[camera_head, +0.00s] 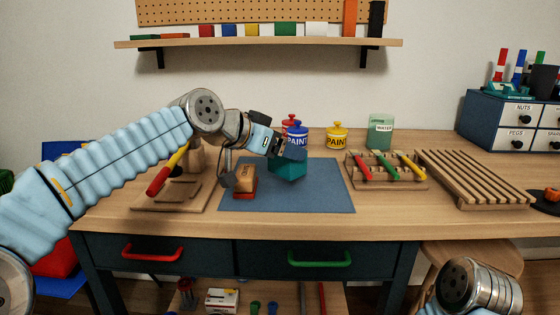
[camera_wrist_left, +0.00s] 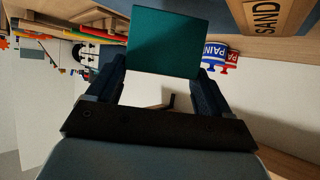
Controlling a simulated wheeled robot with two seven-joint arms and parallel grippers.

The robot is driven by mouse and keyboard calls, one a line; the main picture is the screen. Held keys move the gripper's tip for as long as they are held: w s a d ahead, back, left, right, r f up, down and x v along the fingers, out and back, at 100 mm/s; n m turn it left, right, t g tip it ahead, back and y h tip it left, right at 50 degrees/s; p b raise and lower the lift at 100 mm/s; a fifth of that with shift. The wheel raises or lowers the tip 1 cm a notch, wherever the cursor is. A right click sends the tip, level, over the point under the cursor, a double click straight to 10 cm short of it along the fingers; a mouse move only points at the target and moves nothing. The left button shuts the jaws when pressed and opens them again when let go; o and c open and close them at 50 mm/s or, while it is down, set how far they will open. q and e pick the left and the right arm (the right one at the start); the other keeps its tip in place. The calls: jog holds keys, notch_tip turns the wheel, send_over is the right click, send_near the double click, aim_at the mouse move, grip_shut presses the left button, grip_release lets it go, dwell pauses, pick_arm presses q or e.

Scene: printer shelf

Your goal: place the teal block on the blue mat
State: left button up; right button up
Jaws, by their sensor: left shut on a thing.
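The teal block (camera_head: 288,168) is between the fingers of my left gripper (camera_head: 290,152), which is shut on it. The block also fills the space between the fingertips in the left wrist view (camera_wrist_left: 165,40). It appears over the back middle part of the blue mat (camera_head: 300,199); I cannot tell whether its underside touches the mat. The gripper's fingers hide part of the block's top. My right arm shows only at the bottom right, and its gripper is out of view.
A wooden sanding block (camera_head: 245,178) with a red base stands on the mat's left part. Blue (camera_head: 298,135) and red paint pots stand behind. A rack of coloured-handled tools (camera_head: 385,180) is right of the mat. The mat's front right is clear.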

aim_at(278, 160)
pick_arm(q)
jog(key=shift+f+b, duration=0.35)
jog(key=shift+f, duration=1.25)
jog(key=shift+f, duration=0.15)
jog(key=o, duration=1.1)
jog(key=shift+a+r, duration=0.15)
jog(key=shift+r, duration=0.1)
jog(key=b+v, duration=0.1)
jog(key=v, duration=1)
jog(key=shift+s+r, duration=0.25)
jog(key=shift+a, duration=0.1)
